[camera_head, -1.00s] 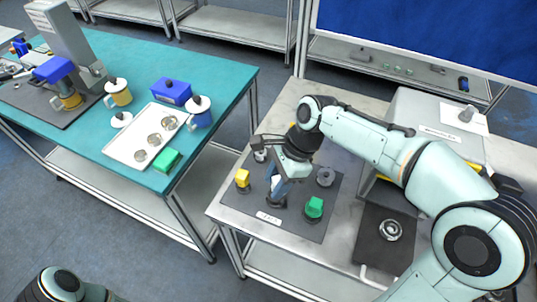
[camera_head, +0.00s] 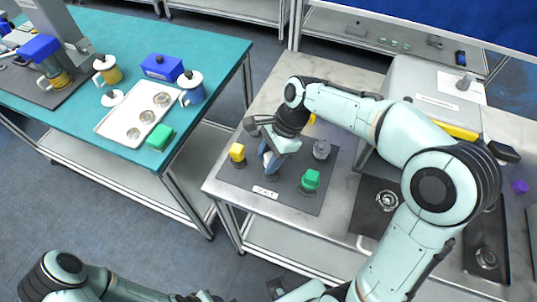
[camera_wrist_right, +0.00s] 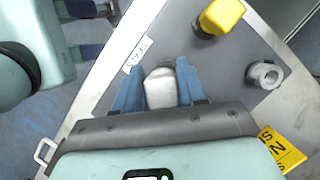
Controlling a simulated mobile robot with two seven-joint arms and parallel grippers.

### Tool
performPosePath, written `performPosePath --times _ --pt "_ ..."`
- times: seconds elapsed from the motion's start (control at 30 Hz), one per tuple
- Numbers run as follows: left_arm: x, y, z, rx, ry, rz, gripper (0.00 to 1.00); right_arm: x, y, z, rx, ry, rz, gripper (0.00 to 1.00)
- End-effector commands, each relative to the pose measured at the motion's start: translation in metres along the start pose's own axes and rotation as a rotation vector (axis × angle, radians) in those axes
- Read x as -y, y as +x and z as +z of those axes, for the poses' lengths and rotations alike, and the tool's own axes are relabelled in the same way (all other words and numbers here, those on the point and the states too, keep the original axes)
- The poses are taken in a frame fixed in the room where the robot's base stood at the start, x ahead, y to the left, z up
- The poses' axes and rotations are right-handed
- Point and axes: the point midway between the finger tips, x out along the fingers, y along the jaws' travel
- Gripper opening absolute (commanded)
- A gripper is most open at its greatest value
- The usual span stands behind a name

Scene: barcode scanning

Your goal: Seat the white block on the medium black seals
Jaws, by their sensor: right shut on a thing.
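My right gripper (camera_head: 268,158) is low over the dark mat on the right-hand bench. In the right wrist view its blue fingers (camera_wrist_right: 160,92) are shut on the white block (camera_wrist_right: 161,88), which stands between them. A dark rounded edge shows just beyond the block's far end; I cannot tell whether it is the black seals or whether the block touches them. In the head view the fingers largely hide the block. My left arm (camera_head: 68,268) lies along the bottom edge; its jaws do not show clearly.
On the dark mat (camera_head: 290,203) stand a yellow block (camera_head: 237,152), a green block (camera_head: 310,180) and a grey ring part (camera_head: 321,148). A white label (camera_head: 265,192) lies near the mat's front. A white tray (camera_head: 113,120) with round pieces is on the teal table.

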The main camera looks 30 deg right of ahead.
Motion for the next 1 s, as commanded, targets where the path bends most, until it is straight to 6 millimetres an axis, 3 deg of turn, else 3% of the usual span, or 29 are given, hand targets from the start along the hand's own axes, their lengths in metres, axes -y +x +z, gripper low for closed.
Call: performPosePath --times 1.0 --pt "0.0006 0.0015 0.0003 0.0 0.0 0.0 0.43 0.0001 0.0074 -0.0026 0.0 0.0 -0.001 0.1"
